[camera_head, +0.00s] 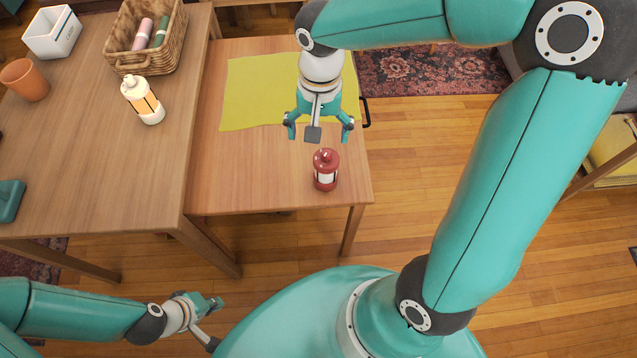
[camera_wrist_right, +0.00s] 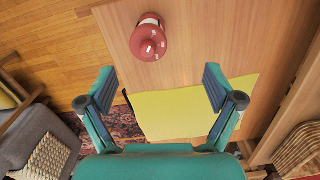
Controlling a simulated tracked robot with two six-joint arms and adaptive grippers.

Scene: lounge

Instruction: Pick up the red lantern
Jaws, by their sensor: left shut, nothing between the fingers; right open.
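The red lantern (camera_head: 326,170) stands upright on the lower wooden table (camera_head: 260,170), near its front right corner. It has a red cap and base with a pale middle. In the right wrist view the lantern (camera_wrist_right: 148,40) shows from above, beyond the fingertips and a little left of centre. My right gripper (camera_head: 318,130) is open and empty over the table, just behind the lantern and apart from it. Its spread fingers also show in the right wrist view (camera_wrist_right: 160,80). My left gripper (camera_head: 212,304) is shut and empty at the lower left, in front of the tables and away from the lantern.
A yellow cloth (camera_head: 250,92) lies on the lower table behind the lantern. The tabletop around the lantern is clear.

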